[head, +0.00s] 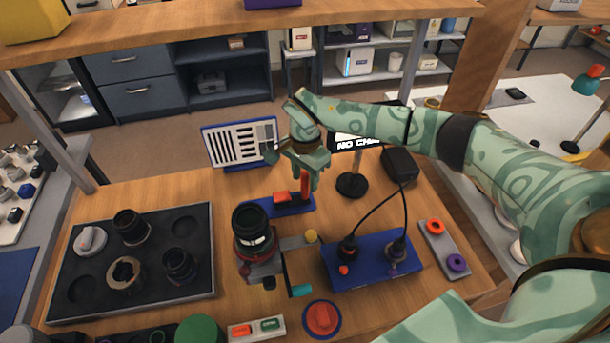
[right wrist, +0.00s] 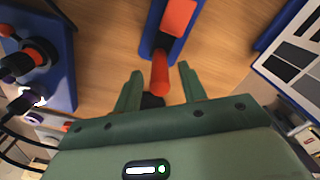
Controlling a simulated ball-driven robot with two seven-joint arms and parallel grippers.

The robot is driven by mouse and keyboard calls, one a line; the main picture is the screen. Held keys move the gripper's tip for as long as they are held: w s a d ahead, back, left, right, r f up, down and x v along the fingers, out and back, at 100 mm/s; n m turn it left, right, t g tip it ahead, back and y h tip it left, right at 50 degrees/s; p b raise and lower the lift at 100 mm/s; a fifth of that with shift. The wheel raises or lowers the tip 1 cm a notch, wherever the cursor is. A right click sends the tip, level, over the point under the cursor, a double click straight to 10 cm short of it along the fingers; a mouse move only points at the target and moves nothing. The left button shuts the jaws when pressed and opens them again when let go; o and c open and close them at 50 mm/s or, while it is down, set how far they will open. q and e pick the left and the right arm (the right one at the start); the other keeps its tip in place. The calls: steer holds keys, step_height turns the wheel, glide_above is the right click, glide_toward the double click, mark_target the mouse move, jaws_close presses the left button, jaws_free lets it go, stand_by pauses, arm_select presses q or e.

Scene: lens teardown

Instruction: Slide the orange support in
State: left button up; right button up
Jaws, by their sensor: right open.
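The orange support (head: 281,197) sits on a blue rail (head: 298,208) behind the black lens (head: 250,222). An orange upright post or handle (head: 305,187) stands at the rail's right end. In the right wrist view the orange block (right wrist: 180,17) lies on the blue rail (right wrist: 153,36), and the rounded orange handle (right wrist: 160,76) points toward my palm. My right gripper (head: 306,180) comes down from above over the handle. Its jaws (right wrist: 160,72) are open, one finger on each side of the handle, with visible gaps. My left gripper is not in view.
The lens stands in a holder with a teal-handled crank (head: 299,290). A dark tray (head: 62,300) with lens parts is at left. A blue block with cabled plugs (head: 365,272) is at right. A chart panel (head: 240,143) and a display stand behind the rail.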

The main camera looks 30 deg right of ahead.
jaws_close()
glide_above(274, 196)
steer(key=shift+s+d+b, duration=0.1)
steer(key=shift+b, duration=0.3)
steer(key=shift+s, duration=0.1)
jaws_free()
steer(key=shift+a, duration=0.25)
steer(key=shift+d+r, duration=0.1)
steer(key=shift+r, duration=0.15)
step_height(274, 196, up, 7)
steer(key=p, duration=0.1)
